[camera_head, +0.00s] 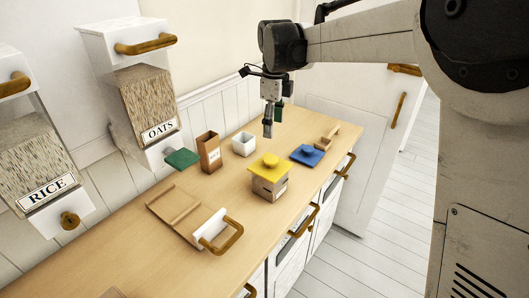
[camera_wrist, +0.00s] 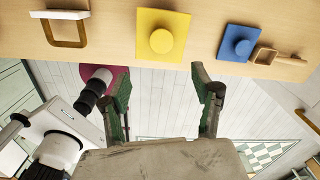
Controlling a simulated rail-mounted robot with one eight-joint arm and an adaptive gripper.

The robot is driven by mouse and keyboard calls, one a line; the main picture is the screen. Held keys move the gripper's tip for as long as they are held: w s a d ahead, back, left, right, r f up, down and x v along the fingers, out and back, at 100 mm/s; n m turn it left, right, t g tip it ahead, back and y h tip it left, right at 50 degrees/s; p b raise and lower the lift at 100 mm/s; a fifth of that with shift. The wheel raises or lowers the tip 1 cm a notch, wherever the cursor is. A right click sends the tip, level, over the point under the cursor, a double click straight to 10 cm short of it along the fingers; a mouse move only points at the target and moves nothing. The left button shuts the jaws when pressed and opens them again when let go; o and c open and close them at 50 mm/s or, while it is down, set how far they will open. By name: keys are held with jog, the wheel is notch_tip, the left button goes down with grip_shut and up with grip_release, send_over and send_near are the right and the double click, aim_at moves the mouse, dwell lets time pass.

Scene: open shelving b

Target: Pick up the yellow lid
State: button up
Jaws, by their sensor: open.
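The yellow lid (camera_head: 269,161) is a square plate with a round knob. In the wrist view the lid (camera_wrist: 162,36) is at the top centre, beyond the fingertips. My gripper (camera_head: 268,130) hangs pointing down above the counter, apart from the lid and seemingly higher. In the wrist view my gripper (camera_wrist: 160,74) has its two green-sided fingers spread wide with nothing between them.
A blue lid (camera_head: 306,155) and a small wooden scoop (camera_head: 325,142) lie to the right on the counter (camera_head: 120,262). A handled wooden tray (camera_head: 172,208) is front left. OATS and RICE dispensers (camera_head: 150,105) hang on the wall.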

aim_at(269, 158)
jog(key=shift+m, duration=0.4)
jog(key=f, duration=0.3)
jog(key=a+f, duration=0.1)
jog(key=f, duration=0.5)
jog(key=shift+w+a+f+p, duration=0.1)
jog(key=shift+w+a+p, duration=0.05)
jog(key=shift+w+p, duration=0.25)
jog(key=shift+w+f+p, duration=0.2)
jog(key=shift+f+p, duration=0.3)
jog(key=shift+f, duration=2.1)
jog(key=shift+c, duration=0.4)
jog(key=c, duration=1.3)
